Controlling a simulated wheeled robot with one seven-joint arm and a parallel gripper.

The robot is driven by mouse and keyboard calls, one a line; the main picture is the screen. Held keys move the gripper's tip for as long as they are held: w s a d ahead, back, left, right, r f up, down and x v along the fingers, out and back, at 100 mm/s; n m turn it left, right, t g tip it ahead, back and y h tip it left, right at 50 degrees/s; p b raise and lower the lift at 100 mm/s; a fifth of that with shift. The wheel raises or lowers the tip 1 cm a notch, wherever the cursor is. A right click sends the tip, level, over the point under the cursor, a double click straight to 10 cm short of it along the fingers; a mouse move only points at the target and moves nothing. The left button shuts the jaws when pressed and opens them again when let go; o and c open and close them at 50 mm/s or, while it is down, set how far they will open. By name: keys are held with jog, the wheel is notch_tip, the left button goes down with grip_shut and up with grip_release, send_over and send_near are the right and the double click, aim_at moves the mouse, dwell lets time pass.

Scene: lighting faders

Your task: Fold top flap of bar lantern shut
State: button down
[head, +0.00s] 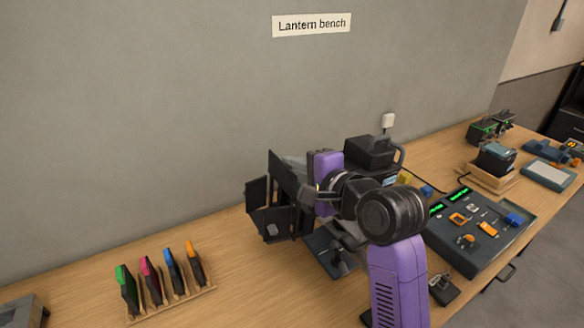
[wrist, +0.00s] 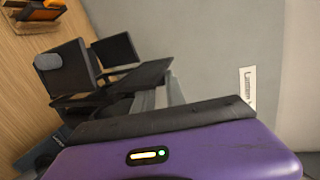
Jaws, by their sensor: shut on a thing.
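The bar lantern (head: 285,200) stands on the bench against the wall, with dark flaps around its front. Its top flap (head: 287,172) rises from the lantern's upper edge and is not folded flat over the front. My gripper (head: 308,192) is at the lantern's upper right, shut on the top flap. The jaw contact is mostly hidden behind my wrist. In the wrist view, my purple gripper body fills the bottom and the lantern's flaps lie beyond it.
A wooden rack (head: 172,304) with several coloured-top pieces stands at the front left. Right of my arm lie a dark fader console (head: 480,232), a wooden tray (head: 492,178) and other devices. Bare bench (head: 225,245) lies between rack and lantern.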

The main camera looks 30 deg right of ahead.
jog(key=shift+f, duration=0.1)
jog(key=c, duration=1.4)
grip_release()
jog(key=shift+o, duration=0.2)
jog(key=b+v, duration=0.1)
jog(key=v, duration=0.7)
jog(key=shift+b, duration=0.3)
jog(key=shift+d, duration=0.1)
